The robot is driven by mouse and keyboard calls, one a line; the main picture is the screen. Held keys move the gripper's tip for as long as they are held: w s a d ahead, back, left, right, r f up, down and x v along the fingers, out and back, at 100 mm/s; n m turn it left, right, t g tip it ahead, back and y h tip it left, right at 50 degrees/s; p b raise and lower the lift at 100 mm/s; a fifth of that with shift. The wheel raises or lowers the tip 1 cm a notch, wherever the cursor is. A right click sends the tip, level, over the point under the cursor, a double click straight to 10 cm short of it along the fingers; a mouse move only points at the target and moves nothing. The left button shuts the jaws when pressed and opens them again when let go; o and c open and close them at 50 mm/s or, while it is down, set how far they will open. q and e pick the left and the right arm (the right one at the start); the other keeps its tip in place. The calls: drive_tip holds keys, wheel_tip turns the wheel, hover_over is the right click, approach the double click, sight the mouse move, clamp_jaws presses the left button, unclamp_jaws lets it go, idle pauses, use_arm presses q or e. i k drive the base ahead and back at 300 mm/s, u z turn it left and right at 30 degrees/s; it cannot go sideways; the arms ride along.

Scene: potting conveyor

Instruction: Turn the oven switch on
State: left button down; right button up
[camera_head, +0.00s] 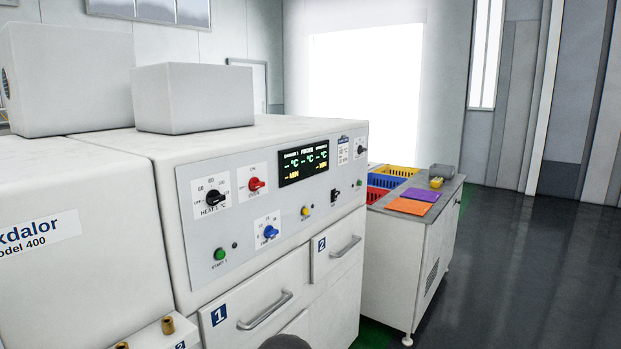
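The white oven has a grey control panel (280,200) on its front. A red knob (256,184) sits on a white label left of the display; the small lettering on the label is hard to read, and I cannot tell its setting for sure. The dark display (303,162) shows green and yellow dashes with unit marks. A black knob (212,198) marked HEAT is at the left, and a blue knob (270,232) is below the red one. A small black switch (334,194) is at the right. Neither gripper is in view.
Two drawers with handles, numbered 1 (265,311) and 2 (345,247), are below the panel. A green button (219,254) is at lower left. A side cabinet (410,255) at the right carries coloured crates and sheets. Dark floor at right is clear.

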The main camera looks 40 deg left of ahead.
sight(254, 184)
drive_tip(key=u, duration=0.25)
drive_tip(key=i, duration=1.3)
drive_tip(key=u, duration=0.85)
drive_tip(key=i, duration=0.65)
drive_tip(key=u, duration=0.35)
drive_tip(key=k, duration=0.9)
drive_tip(key=u, duration=0.2)
drive_tip(key=i, duration=0.9)
drive_tip(key=z, duration=0.1)
